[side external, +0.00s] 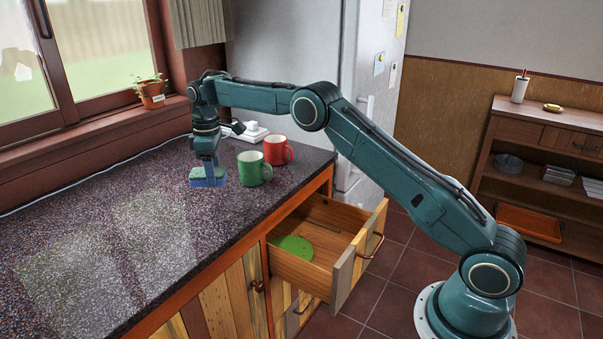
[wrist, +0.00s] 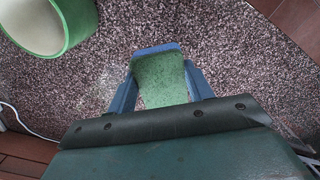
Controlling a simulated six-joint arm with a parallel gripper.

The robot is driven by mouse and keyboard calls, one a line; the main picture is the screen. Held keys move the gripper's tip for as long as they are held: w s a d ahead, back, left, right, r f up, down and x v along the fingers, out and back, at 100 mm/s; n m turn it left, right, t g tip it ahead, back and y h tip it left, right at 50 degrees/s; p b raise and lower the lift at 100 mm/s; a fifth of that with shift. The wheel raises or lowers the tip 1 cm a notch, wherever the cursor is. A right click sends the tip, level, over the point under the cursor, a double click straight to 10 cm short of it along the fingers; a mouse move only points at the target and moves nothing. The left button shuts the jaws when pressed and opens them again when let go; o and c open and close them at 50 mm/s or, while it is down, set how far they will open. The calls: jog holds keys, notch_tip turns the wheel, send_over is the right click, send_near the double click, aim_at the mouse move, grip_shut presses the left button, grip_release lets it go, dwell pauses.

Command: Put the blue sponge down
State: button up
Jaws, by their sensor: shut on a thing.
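The blue sponge (side external: 208,182) has a green top and is at the counter surface, left of the green mug, in the side external view. In the wrist view the sponge (wrist: 160,78) shows its green face and a blue far edge. My gripper (side external: 208,173) points straight down and is shut on the sponge, with one finger on each side of it in the wrist view (wrist: 160,88). The sponge is at or very close to the countertop; I cannot tell whether it touches.
A green mug (side external: 253,170) stands just right of the sponge, with a red mug (side external: 279,150) behind it. A white item (side external: 250,133) lies farther back. The speckled counter (side external: 120,235) is clear to the left and front. An open drawer (side external: 325,240) holds a green disc (side external: 296,246).

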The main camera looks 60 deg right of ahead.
jog(key=s+a+f+m, duration=0.1)
jog(key=s+a, duration=0.1)
jog(key=s+a+f+m, duration=0.1)
jog(key=s+a, duration=0.1)
jog(key=s, duration=0.1)
jog(key=s+a+f+m, duration=0.1)
jog(key=s+a, duration=0.1)
jog(key=shift+s+a+f+m, duration=0.1)
jog(key=shift+s+f+m, duration=0.05)
jog(key=shift+m, duration=0.25)
jog(key=s+a+f+m, duration=0.2)
jog(key=s, duration=0.4)
jog(key=s+a+f+m, duration=0.1)
jog(key=s+a+m, duration=0.1)
jog(key=s, duration=0.3)
send_over(332, 243)
notch_tip(332, 243, down, 10)
jog(key=shift+a, duration=0.1)
notch_tip(332, 243, down, 16)
dwell(0.8)
